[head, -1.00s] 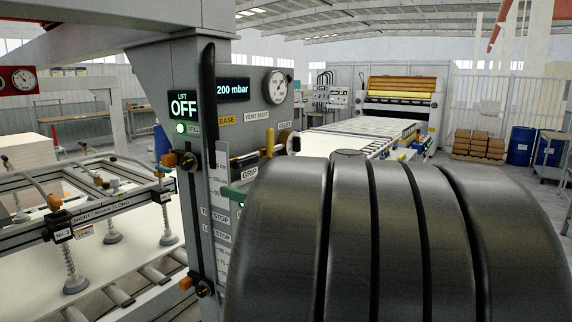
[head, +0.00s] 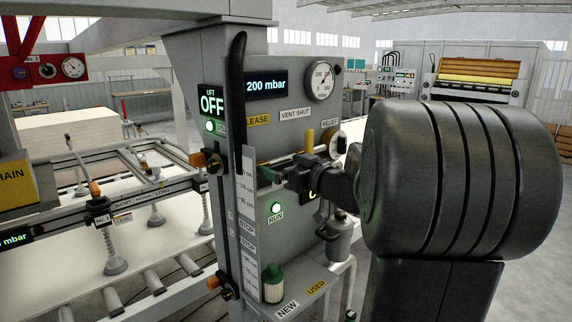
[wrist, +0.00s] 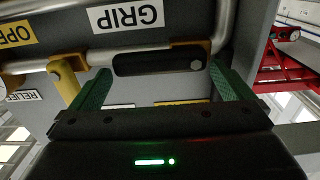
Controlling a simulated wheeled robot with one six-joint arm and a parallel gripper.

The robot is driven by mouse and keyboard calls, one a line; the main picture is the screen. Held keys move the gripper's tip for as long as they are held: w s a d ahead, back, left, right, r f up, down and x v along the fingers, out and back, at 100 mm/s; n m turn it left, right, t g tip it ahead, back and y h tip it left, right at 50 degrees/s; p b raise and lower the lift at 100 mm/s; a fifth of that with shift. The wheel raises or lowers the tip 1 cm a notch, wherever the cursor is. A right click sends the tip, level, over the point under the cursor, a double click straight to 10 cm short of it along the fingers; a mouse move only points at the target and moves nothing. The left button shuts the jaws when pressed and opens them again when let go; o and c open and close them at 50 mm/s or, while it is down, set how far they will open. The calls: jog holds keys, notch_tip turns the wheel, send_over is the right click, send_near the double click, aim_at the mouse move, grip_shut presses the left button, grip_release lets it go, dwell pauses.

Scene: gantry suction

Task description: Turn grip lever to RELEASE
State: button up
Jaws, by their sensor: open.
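The grip lever is a short black bar (wrist: 145,64) with a bolt at one end, seen in the wrist view under the upside-down GRIP label (wrist: 126,15). My gripper (wrist: 160,84) is open, with one green finger beyond each end of the bar. I cannot tell whether either finger touches it. In the head view my gripper (head: 270,174) is at the grey control panel (head: 290,95), and my arm hides most of the lever area.
A yellow upright handle (head: 309,139) stands just above my gripper, and shows close to one finger in the wrist view (wrist: 66,80). A round RELIEF knob (head: 338,142) is beside it.

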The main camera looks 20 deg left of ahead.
jog(key=c, duration=1.1)
jog(key=shift+c, duration=0.2)
